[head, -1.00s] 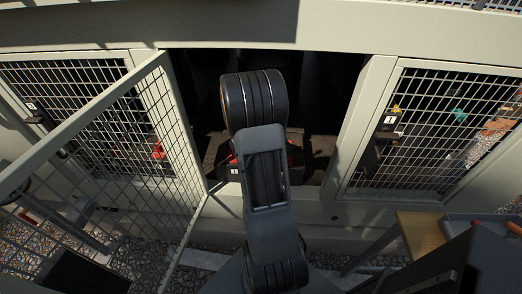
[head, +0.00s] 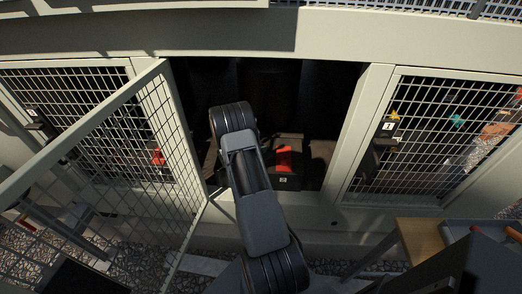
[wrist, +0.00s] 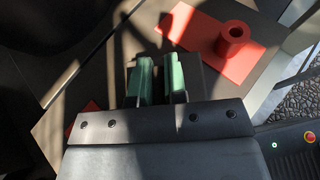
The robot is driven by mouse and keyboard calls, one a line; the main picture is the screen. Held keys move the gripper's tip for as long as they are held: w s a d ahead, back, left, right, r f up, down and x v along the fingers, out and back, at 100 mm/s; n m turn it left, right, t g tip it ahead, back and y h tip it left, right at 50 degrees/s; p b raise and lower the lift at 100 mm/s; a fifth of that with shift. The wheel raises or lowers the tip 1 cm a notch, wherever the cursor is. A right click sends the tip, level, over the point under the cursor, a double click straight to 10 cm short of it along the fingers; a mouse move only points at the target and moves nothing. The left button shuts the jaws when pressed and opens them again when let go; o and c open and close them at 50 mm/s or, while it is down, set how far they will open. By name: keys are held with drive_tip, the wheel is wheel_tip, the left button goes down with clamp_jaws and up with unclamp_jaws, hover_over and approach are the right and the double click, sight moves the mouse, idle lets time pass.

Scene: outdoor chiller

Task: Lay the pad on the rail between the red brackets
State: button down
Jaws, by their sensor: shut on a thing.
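My gripper (wrist: 160,76) has green fingers, and in the wrist view it is shut on a dark grey pad (wrist: 204,82), partly hidden by the fingers. Below it is the brownish rail (wrist: 52,128). A red bracket (wrist: 236,48) with a round upright boss lies right of the fingers. A bit of the other red bracket (wrist: 82,118) shows at left, mostly hidden by my gripper. I cannot tell whether the pad touches the rail. In the head view a red bracket (head: 284,160) stands right of my arm; my gripper is hidden there.
The bay opening is dark inside, between two frame posts. An open mesh door (head: 100,135) stands left of my arm, and a closed mesh panel (head: 440,135) is at right. A small wooden-topped table (head: 420,238) stands at lower right. Gravel covers the ground.

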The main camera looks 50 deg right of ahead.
drive_tip(key=shift+f, duration=0.45)
drive_tip(key=shift+f, duration=0.15)
drive_tip(key=c, duration=1.2)
unclamp_jaws()
drive_tip(key=shift+o, duration=0.2)
